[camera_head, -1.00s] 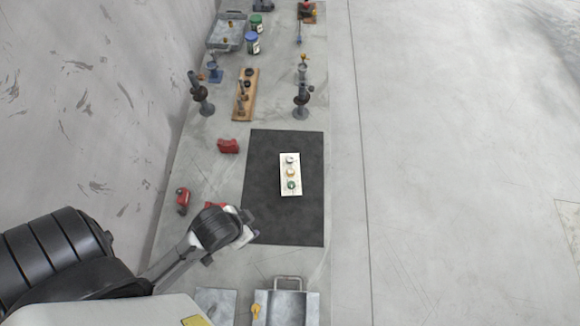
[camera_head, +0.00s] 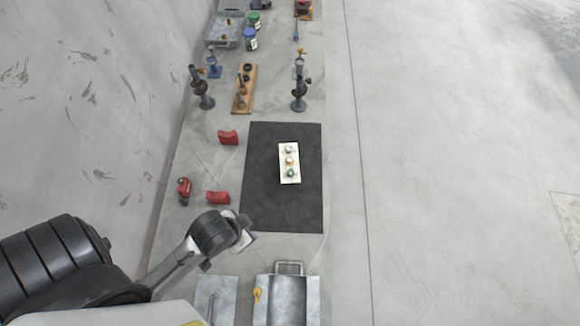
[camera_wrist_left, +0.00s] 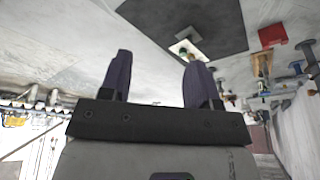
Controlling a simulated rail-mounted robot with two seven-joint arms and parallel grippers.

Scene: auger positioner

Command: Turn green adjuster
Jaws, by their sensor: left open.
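A small cream panel (camera_head: 290,152) lies on a black mat (camera_head: 262,190) and carries three adjusters in a row. The green adjuster (camera_head: 290,173) is the one at the near end. My left gripper (camera_head: 247,239) is at the near left edge of the mat, apart from the panel; its fingers are hard to see there. In the left wrist view my left gripper (camera_wrist_left: 158,80) has its two dark fingers spread wide with nothing between them. The panel (camera_wrist_left: 186,50) shows beyond the right finger in that view. My right gripper is not in view.
Red blocks (camera_head: 217,197) lie left of the mat. A metal tray with a handle (camera_head: 287,300) and a grey plate (camera_head: 216,298) stand at the near end. Posts, a wooden rack (camera_head: 245,90) and jars (camera_head: 250,38) stand farther back. The mat around the panel is clear.

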